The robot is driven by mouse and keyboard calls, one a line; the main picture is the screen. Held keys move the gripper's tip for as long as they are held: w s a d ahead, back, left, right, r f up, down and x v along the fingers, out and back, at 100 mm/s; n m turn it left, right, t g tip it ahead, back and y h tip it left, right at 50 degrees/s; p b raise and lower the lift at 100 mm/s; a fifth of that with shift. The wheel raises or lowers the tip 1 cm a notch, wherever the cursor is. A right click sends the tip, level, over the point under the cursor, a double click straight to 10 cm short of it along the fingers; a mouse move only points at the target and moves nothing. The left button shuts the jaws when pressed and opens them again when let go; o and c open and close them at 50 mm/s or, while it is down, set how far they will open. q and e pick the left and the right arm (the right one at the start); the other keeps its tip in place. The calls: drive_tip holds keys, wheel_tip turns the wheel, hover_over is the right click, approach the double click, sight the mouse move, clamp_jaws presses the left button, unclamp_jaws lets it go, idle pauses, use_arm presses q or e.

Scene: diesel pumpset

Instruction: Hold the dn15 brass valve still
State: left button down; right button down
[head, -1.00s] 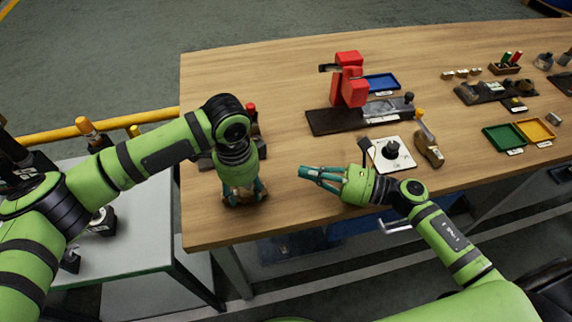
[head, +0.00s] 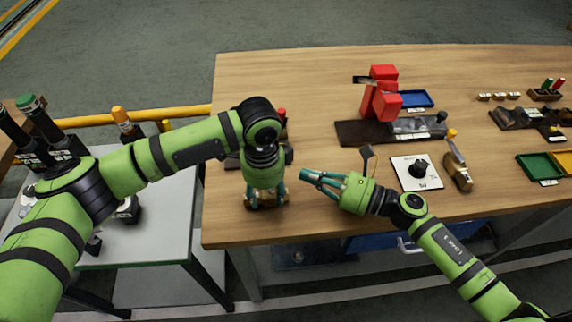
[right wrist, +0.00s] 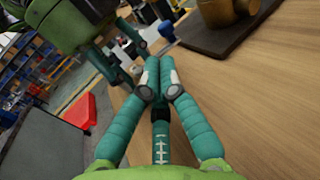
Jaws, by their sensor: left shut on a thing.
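My left gripper (head: 265,198) points down at the table near its front left corner. It is shut on a small brownish, brass-coloured thing (head: 249,204), which I take to be the dn15 brass valve; the fingers hide most of it. In the right wrist view the left gripper (right wrist: 128,58) shows at the upper left, and what it holds is not clear there.
A dark board (right wrist: 205,40) with a brass cylinder (right wrist: 222,12) lies beyond the left gripper. A red vise-like device (head: 383,95), a white plate (head: 408,181) with a black knob and a blue tray (head: 416,99) stand to the right. The wooden table (head: 300,85) is clear at the back left.

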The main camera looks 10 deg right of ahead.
drive_tip(key=x, duration=0.6)
drive_tip(key=shift+a, duration=0.1)
drive_tip(key=shift+w+a, duration=0.3)
drive_tip(key=shift+a, duration=0.2)
use_arm(q)
drive_tip(key=shift+d, duration=0.1)
use_arm(e)
drive_tip(key=v, duration=1.4)
drive_tip(key=shift+w+d, duration=0.1)
drive_tip(key=shift+d, duration=0.05)
use_arm(q)
drive_tip(key=shift+c, duration=2.4)
unclamp_jaws()
use_arm(e)
drive_tip(key=shift+w, duration=0.1)
